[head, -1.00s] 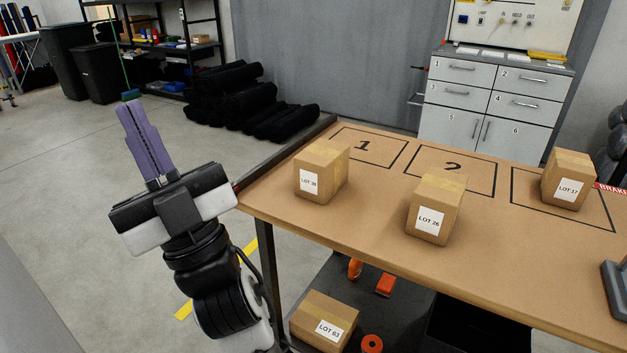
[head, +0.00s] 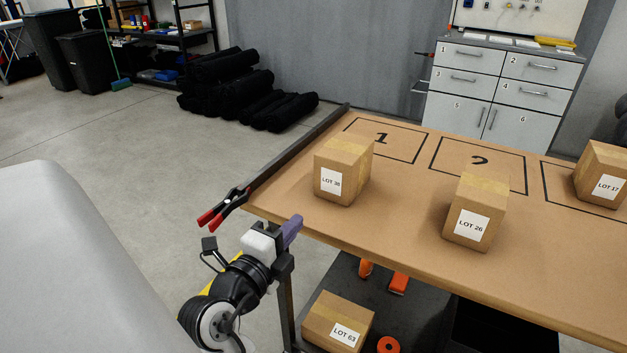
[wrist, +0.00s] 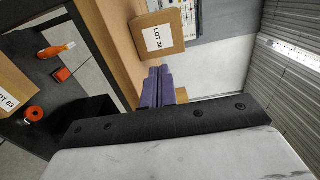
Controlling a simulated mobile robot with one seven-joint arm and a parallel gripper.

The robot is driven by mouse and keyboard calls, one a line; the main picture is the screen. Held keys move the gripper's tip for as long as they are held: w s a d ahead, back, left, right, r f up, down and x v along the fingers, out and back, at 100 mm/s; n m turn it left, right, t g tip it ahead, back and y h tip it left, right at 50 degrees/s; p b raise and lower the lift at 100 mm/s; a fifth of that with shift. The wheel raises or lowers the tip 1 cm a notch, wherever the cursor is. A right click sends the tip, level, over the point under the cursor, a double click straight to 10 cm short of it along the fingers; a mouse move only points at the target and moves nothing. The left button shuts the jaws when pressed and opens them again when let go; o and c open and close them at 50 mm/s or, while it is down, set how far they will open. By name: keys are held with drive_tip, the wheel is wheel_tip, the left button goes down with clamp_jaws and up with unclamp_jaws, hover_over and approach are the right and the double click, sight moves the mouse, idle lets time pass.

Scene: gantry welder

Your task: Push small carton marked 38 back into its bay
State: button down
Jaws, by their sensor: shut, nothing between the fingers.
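The small carton marked LOT 38 (head: 331,182) stands upright near the left end of the brown workbench (head: 375,236). It is mostly in front of the black outlined bay 1 (head: 413,158), and its back hides part of that outline. My gripper (head: 293,231) has purple fingers. It is shut and empty at the bench's front left corner, apart from the carton and in front of it. In the wrist view my shut fingers (wrist: 160,84) point toward the carton (wrist: 177,35), whose labelled face is just beyond the tips. Contact is not visible there.
The LOT 26 carton (head: 466,232) stands right of it, in front of bay 2 (head: 500,158). The LOT 17 carton (head: 601,170) is at the right. A red-handled clamp (head: 226,204) sits at the left bench edge. The LOT 63 carton (head: 320,318) is on the lower shelf.

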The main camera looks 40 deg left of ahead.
sight(333, 180)
drive_tip(key=p+x, duration=0.4)
drive_tip(key=x, duration=0.8)
drive_tip(key=shift+w+r, duration=0.1)
drive_tip(key=shift+w+a, duration=0.2)
drive_tip(key=shift+w, duration=0.4)
